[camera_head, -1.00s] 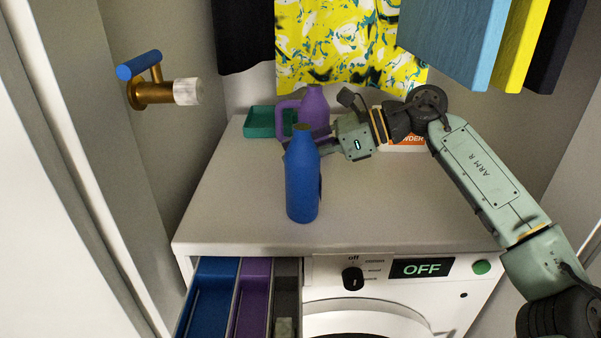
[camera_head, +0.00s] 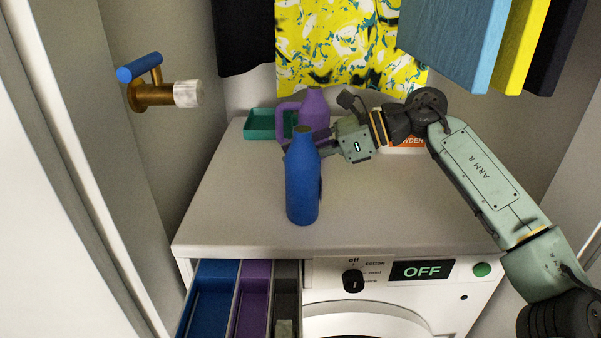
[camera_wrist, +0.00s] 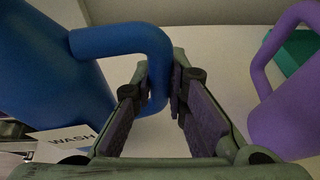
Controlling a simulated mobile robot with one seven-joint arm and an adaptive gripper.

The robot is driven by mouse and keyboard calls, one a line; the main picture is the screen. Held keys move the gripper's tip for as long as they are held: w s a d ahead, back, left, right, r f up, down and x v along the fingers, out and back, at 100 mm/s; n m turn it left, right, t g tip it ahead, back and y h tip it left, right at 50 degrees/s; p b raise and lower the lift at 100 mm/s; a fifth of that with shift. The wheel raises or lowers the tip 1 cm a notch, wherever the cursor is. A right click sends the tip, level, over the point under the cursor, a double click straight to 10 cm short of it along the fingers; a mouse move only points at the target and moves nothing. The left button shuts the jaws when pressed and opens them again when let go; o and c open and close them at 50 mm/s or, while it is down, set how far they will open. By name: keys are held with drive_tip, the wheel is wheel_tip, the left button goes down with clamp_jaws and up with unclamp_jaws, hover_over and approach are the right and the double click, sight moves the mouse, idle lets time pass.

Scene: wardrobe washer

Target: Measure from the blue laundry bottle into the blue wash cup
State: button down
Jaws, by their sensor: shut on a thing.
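The blue laundry bottle (camera_head: 301,190) appears upright over the front middle of the washer top. I cannot tell whether its base touches the surface. My gripper (camera_head: 320,146) reaches in from the right and is shut on the bottle's handle. The open drawer at the front left has a blue compartment (camera_head: 214,300); I see no separate blue cup.
Beside the blue compartment are a purple one (camera_head: 250,300) and a dark grey one. A purple bottle (camera_head: 314,108), a green tray (camera_head: 260,122) and a white-orange powder box (camera_head: 404,145) stand behind. A wall tap (camera_head: 150,85) is at left; cloths hang above. The right front top is clear.

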drive_tip(key=shift+r, duration=0.1)
drive_tip(key=shift+r+p, duration=1.3)
drive_tip(key=shift+r, duration=1.15)
drive_tip(key=shift+s, duration=0.1)
